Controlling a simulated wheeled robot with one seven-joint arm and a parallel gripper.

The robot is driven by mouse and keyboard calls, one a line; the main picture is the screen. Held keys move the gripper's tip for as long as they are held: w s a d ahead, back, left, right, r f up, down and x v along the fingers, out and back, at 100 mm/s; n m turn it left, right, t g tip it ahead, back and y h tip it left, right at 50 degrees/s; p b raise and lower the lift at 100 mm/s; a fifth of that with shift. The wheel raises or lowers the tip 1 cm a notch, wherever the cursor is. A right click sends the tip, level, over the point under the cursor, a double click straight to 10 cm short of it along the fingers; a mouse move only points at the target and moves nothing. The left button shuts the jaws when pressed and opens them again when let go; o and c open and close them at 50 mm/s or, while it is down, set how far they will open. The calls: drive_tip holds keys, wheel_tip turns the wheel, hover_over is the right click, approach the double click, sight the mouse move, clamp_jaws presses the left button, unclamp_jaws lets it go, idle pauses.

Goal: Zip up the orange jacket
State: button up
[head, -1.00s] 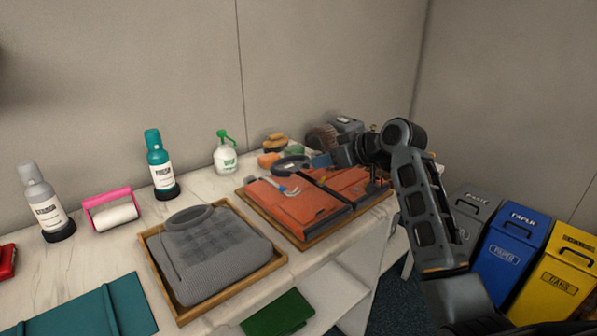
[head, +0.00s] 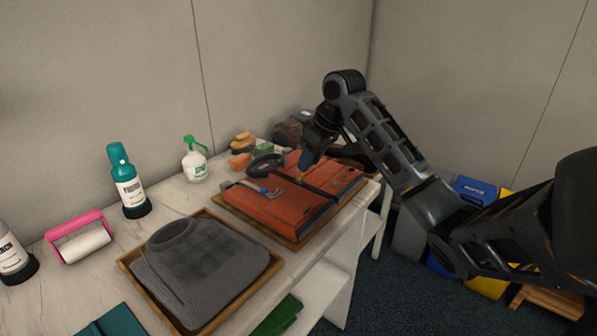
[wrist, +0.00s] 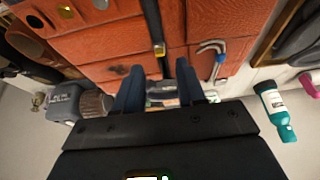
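The orange jacket (head: 278,208) lies flat on a wooden tray (head: 255,228), its dark collar (head: 267,165) toward the back. It also shows in the wrist view (wrist: 110,42). A black zip strip (wrist: 152,20) runs down its front, with a small brass-coloured zip pull (wrist: 159,49) on it. My gripper (wrist: 158,68) is over the jacket, pointing down. Its two blue fingers are apart with nothing between them, and the pull lies just beyond the gap between the tips. In the head view my gripper (head: 303,170) partly hides the jacket's far side.
A grey sweater (head: 205,262) lies in another wooden tray (head: 133,272) to the left. Sponges (head: 241,150) and a dark machine (head: 288,133) are behind the jacket.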

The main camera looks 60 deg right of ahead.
sight(303, 175)
drive_tip(key=shift+x, duration=2.7)
drive_tip(key=shift+c, duration=0.3)
clamp_jaws()
